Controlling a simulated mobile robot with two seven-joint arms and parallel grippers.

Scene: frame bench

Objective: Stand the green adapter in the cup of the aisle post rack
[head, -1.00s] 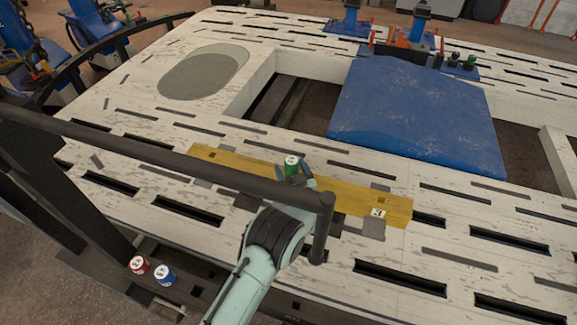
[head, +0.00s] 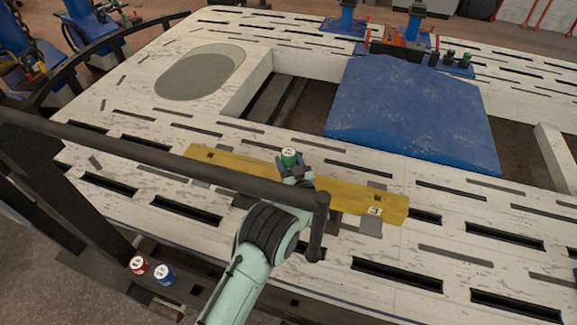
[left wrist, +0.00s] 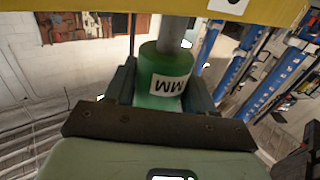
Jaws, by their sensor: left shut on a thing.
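The green adapter (head: 289,156) has a white top and shows just beyond the yellow beam's middle. My left gripper (head: 291,166) is shut on it. In the left wrist view the adapter (left wrist: 160,80) sits between the two dark fingers (left wrist: 158,88), with a label reading "MM" on its side. A grey cylinder (left wrist: 172,30) stands out of its end toward the yellow beam; I cannot tell whether they touch. A dark post with a low ledge, perhaps the aisle post rack, shows at lower left; its cup I cannot make out. My right gripper is not in view.
A red can (head: 139,265) and a blue can (head: 163,274) stand on the low ledge. A yellow beam (head: 235,167) lies across the slotted white bench (head: 120,155). A blue pad (head: 415,112) lies beyond. A dark rail crosses in front of my left arm.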

